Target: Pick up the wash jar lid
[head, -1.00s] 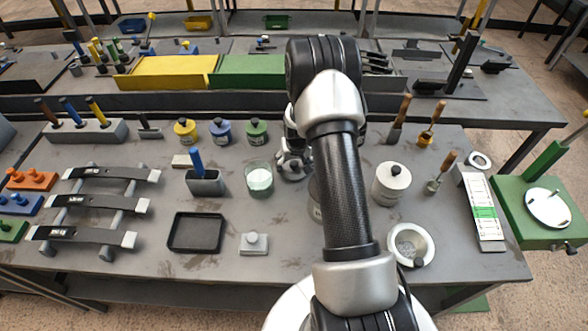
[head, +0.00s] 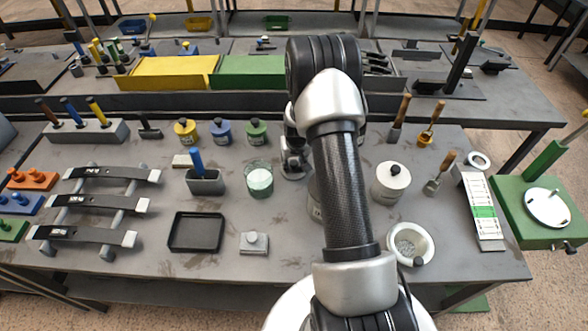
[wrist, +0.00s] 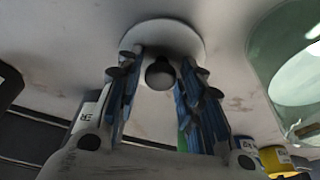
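The wash jar lid, a pale round disc with a dark ball knob (wrist: 160,73), shows at the top middle of the wrist view; the disc (wrist: 170,33) lies flat against a light grey surface. My gripper (wrist: 158,65) is open, with one finger on each side of the knob. Gaps show between the knob and both fingers. In the head view, my gripper (head: 292,165) is low over the bench, right of the glass jar (head: 259,180); there the lid is mostly hidden by my gripper and arm. The glass jar (wrist: 296,75) also shows at the right of the wrist view.
Yellow (head: 185,131), blue (head: 221,132) and green (head: 256,132) lidded jars stand behind the glass jar. A white knobbed pot (head: 391,184) and a mortar (head: 410,244) stand right of my arm. A black tray (head: 197,232) lies at the front left.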

